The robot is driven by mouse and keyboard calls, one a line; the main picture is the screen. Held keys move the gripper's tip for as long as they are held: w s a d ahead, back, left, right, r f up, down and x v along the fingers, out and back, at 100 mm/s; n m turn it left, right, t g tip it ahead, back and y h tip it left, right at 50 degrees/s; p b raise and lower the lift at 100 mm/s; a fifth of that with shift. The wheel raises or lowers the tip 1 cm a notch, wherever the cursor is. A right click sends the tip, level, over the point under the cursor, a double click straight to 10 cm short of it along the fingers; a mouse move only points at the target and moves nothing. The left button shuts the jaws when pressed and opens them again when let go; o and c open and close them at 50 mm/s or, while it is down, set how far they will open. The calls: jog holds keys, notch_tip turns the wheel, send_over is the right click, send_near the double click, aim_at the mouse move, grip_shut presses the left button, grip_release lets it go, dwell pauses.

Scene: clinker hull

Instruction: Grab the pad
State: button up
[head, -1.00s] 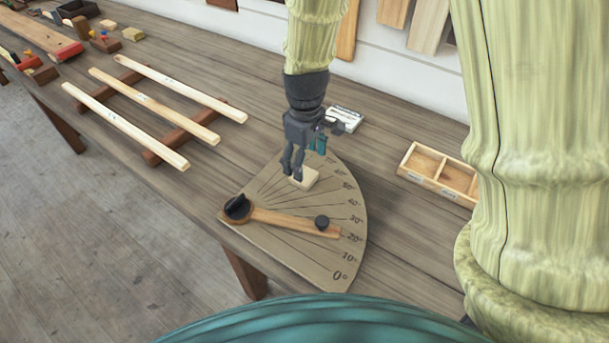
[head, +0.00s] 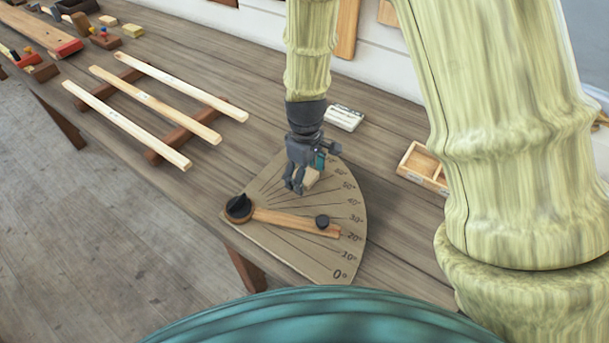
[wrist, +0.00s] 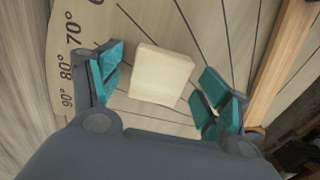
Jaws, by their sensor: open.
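The pad is a small pale wooden block (wrist: 161,75) lying on the fan-shaped angle board (head: 335,262). In the head view the pad (head: 312,179) is partly hidden behind my fingers. My gripper (head: 295,187) is low over the board, pointing down. In the wrist view my gripper (wrist: 163,95) is open, with one teal-padded finger on each side of the pad. A gap shows between the pad and each finger. The pad sits slightly forward of the fingertips in that view.
A wooden pointer arm (head: 285,220) with a dark pivot knob (head: 238,208) lies across the board near my gripper. A divided wooden box (head: 418,162) and a white card-like item (head: 344,117) are behind. Pale strips (head: 155,104) rest on brown bars to the left.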

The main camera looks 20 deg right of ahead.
jog(key=shift+f, duration=0.1)
jog(key=shift+c, duration=0.2)
jog(key=c, duration=1.1)
jog(key=shift+o, duration=0.2)
jog(key=shift+r, duration=0.25)
